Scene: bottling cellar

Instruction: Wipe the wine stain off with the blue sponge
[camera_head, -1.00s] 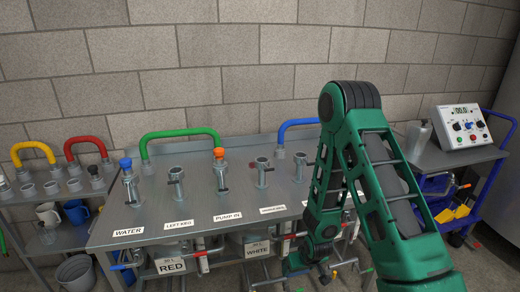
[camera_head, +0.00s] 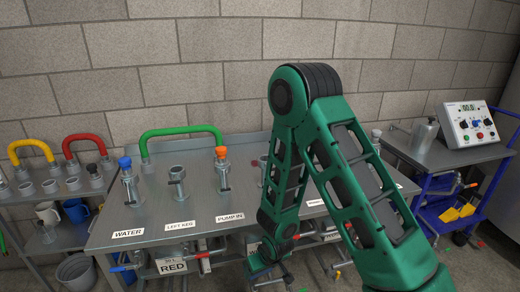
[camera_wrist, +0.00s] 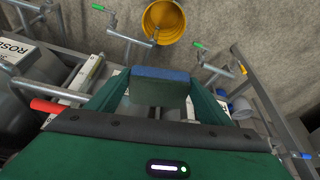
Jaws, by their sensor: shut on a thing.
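The blue sponge (camera_wrist: 160,76) is between the fingers of my gripper (camera_wrist: 152,90) in the wrist view. It has a blue upper strip and a darker, grey-green face. My gripper is shut on it, and floor and pipework show beyond. In the head view my arm hangs down in front of the steel bench (camera_head: 150,220), its lower end near the front edge; the fingers and sponge cannot be made out there.
Upright fittings with blue (camera_head: 125,163) and orange (camera_head: 221,154) caps stand on the bench. A green hose (camera_head: 180,131) arches behind them. A blue trolley (camera_head: 440,185) with a control box (camera_head: 469,124) stands right. The wrist view shows a yellow bucket (camera_wrist: 168,22) on the floor.

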